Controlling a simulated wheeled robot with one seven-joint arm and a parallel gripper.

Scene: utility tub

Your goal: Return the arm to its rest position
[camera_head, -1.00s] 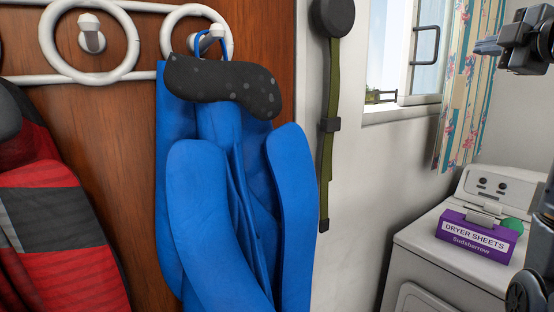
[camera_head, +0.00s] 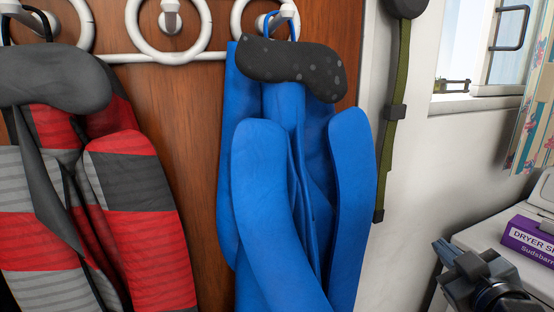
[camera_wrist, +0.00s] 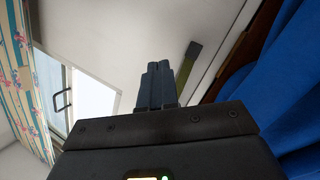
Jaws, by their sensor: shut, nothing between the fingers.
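My gripper (camera_head: 446,252) is at the lower right of the head view, in front of the white dryer. In the wrist view its two dark fingers (camera_wrist: 156,72) stand side by side, pressed together with nothing between them. Behind the fingers in the wrist view are a pale wall and the green strap. Most of my arm is outside the head view.
A blue coat (camera_head: 262,210) and a red and grey coat (camera_head: 140,215) hang from a white hook rail (camera_head: 190,57). A green strap (camera_head: 394,75) hangs on the wall (camera_head: 440,150). A purple dryer sheets box (camera_head: 530,240) stands on the dryer (camera_head: 490,232). A window (camera_head: 465,50) is upper right.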

